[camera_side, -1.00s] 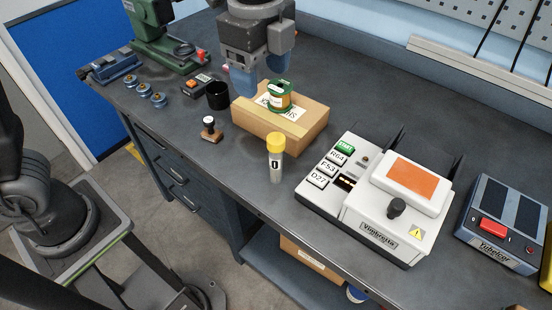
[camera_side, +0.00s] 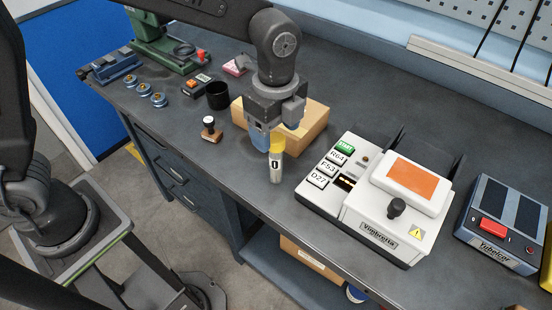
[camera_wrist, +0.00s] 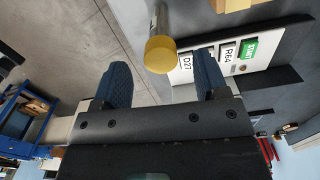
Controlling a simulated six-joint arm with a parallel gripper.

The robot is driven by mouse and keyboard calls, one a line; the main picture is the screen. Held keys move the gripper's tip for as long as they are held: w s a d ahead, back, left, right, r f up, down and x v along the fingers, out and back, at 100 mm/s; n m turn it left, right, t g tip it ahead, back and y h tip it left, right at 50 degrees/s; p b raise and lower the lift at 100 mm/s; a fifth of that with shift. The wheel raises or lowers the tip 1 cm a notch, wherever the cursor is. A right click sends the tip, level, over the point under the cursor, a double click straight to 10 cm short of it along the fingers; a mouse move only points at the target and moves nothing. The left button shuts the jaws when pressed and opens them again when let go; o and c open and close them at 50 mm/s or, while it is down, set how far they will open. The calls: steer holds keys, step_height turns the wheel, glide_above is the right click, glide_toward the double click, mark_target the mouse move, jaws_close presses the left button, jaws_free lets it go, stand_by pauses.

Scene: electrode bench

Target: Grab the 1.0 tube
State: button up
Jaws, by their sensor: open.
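The tube (camera_side: 276,172) stands upright on the bench, left of the white machine. It has a clear body, a yellow cap (camera_side: 277,142) and a dark marking of which only a "0" shows clearly. My gripper (camera_side: 278,134) is open, pointing down, with its blue fingers around or just behind the cap level in the side view. In the wrist view the yellow cap (camera_wrist: 160,55) lies just beyond the gap between my two open fingers (camera_wrist: 163,78), with the tube body reaching away above it. I see no contact between fingers and tube.
The white machine (camera_side: 382,235) with buttons stands close to the right of the tube. A cardboard box (camera_side: 308,125) is behind, partly hidden by my gripper. A stamp (camera_side: 211,129) and a black cup (camera_side: 218,96) stand to the left. The bench's front edge is close to the tube.

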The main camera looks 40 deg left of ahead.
mark_target(276, 161)
steer(key=shift+f, duration=1.45)
steer(key=shift+c, duration=0.4)
steer(key=shift+r, duration=0.1)
jaws_close()
